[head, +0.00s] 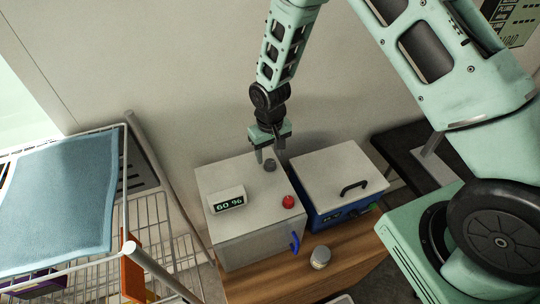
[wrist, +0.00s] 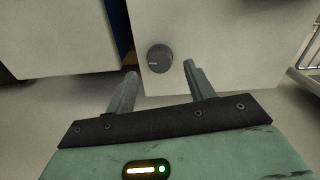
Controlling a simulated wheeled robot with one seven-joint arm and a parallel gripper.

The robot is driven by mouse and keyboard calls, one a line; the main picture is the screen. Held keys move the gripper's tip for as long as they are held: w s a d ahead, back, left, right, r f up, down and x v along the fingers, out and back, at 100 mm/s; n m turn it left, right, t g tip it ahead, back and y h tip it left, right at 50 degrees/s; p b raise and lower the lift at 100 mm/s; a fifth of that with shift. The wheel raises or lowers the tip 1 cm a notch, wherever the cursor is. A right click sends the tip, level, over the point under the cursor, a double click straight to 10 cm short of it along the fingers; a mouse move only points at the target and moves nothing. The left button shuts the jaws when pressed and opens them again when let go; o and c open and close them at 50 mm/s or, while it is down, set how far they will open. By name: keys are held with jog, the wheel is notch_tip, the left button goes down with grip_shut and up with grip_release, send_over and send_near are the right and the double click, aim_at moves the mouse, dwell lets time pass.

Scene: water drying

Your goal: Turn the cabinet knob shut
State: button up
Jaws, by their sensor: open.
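The white cabinet (head: 238,240) stands on a wooden table. A dark round knob (head: 270,165) sits on its top near the back. In the wrist view the knob (wrist: 160,58) shows a pale mark pointing to the left. My gripper (head: 269,155) is just above the cabinet's back edge at the knob. In the wrist view my gripper (wrist: 160,72) is open, with one finger on each side of the knob and clear space between them. I cannot tell whether the fingertips are down at the knob's height.
A display reading 60 96 (head: 227,200) and a red button (head: 288,202) are on the cabinet top. A blue handle (head: 295,241) is on its front. A blue box with a white lid (head: 338,180) stands close right. A small jar (head: 320,257) is in front. A wire rack (head: 150,215) stands left.

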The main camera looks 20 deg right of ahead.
aim_at(270, 162)
jog(key=shift+f+p, duration=0.45)
jog(key=shift+f, duration=1.35)
jog(key=c, duration=1)
jog(key=shift+o, duration=0.2)
